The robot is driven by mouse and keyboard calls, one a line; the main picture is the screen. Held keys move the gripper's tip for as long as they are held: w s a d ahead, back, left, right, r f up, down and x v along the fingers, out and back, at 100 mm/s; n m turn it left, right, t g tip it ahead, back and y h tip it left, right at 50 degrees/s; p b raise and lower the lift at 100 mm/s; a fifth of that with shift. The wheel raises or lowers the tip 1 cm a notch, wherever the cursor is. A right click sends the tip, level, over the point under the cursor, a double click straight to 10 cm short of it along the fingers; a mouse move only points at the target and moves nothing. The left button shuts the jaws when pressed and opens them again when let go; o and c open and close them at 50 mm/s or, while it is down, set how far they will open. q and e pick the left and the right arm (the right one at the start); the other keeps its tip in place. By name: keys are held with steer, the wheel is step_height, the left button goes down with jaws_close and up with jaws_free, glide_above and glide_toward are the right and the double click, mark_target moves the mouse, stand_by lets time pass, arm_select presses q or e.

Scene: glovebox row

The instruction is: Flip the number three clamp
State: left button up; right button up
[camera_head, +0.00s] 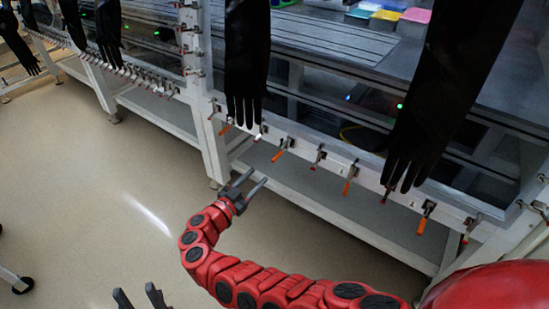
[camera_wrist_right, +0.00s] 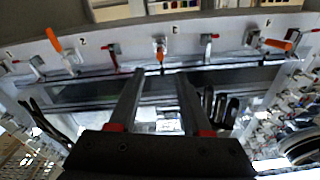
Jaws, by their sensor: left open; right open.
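The number three clamp (camera_wrist_right: 160,48) sits on the rail beside the label 3 (camera_wrist_right: 176,30) in the right wrist view. Its orange handle tip points roughly toward the camera. In the head view it appears to be the orange-handled clamp (camera_head: 278,155) on the frame's lower rail, though its label is not readable there. My right gripper (camera_head: 260,175) is open and empty, short of this clamp; in the wrist view its two fingers (camera_wrist_right: 160,85) lie on either side of the clamp's line, apart from it. My left gripper (camera_head: 138,298) is open and empty at the bottom edge, far from the rail.
Other clamps with red or orange handles line the rail, including one by label 2 (camera_wrist_right: 72,58) and a red one (camera_wrist_right: 207,45). Black gloves (camera_head: 247,60) (camera_head: 440,90) hang in front of the glovebox.

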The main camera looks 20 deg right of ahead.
mark_target(276, 157)
steer(key=b+x, duration=0.2)
steer(key=x, duration=0.9)
steer(key=shift+w+d+b, duration=0.2)
steer(key=shift+d+b, duration=0.1)
jaws_close()
stand_by(0.8)
